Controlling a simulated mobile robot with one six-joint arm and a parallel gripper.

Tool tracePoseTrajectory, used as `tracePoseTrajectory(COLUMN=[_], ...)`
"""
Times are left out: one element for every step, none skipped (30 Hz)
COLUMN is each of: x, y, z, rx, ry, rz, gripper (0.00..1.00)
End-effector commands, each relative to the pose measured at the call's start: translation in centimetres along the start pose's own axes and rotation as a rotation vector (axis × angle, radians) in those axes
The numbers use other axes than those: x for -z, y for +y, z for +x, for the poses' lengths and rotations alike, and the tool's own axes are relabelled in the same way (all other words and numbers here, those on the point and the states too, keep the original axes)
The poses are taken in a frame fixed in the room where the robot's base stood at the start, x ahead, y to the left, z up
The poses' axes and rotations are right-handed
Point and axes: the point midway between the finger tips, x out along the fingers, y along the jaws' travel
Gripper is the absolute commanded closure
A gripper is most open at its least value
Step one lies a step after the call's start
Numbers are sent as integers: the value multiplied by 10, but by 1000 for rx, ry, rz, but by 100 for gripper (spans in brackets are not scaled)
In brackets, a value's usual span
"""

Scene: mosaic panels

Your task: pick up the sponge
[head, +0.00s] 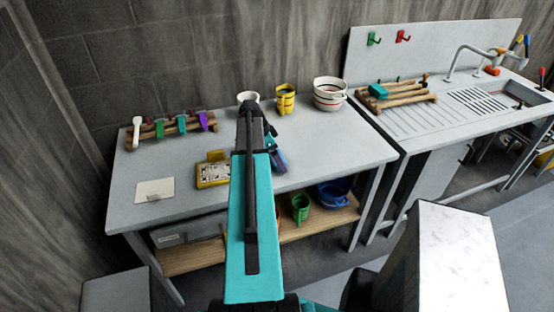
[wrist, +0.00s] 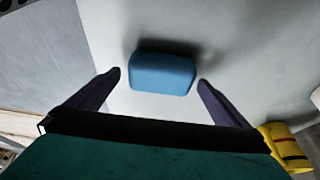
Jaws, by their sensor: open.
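The sponge (wrist: 162,73) is a blue block with rounded edges lying on the pale tabletop in the wrist view. My gripper (wrist: 159,79) is open, with one dark finger to the left of the sponge and one to the right in the picture. A gap shows between each fingertip and the sponge. In the head view my turquoise arm reaches over the table (head: 335,150), and my gripper is partly hidden behind it. I cannot make out the sponge in the head view.
A yellow mug (head: 285,99) and striped bowls (head: 330,94) stand at the table's back. A yellow-framed box (head: 213,173) lies left of my arm. A rack with coloured items (head: 172,127) stands further left. A sink unit (head: 455,95) stands right. The table's right part is clear.

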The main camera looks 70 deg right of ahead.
Motion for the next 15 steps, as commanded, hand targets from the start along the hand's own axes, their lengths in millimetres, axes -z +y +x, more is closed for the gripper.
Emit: tracePoseTrajectory(x=[1,0,0,0,0,0,0,0,0,-1,-1,-1,-1,-1,-1], y=[0,0,0,0,0,0,0,0,0,0,0,0,0,0,0], z=[3,4,7,8,9,10,10,11,11,11,11,11,11,10,10], rx=[-1,-1,0,0,0,0,1,1,1,1,1,1,1,1,1], ry=[0,0,0,0,0,0,0,0,0,0,0,0,0,0,0], rz=[0,0,0,-1,-1,-1,-1,-1,-1,-1,-1,-1,-1,-1,-1], gripper=[0,0,0,0,0,0,0,0,0,0,0,0,0,0,0])
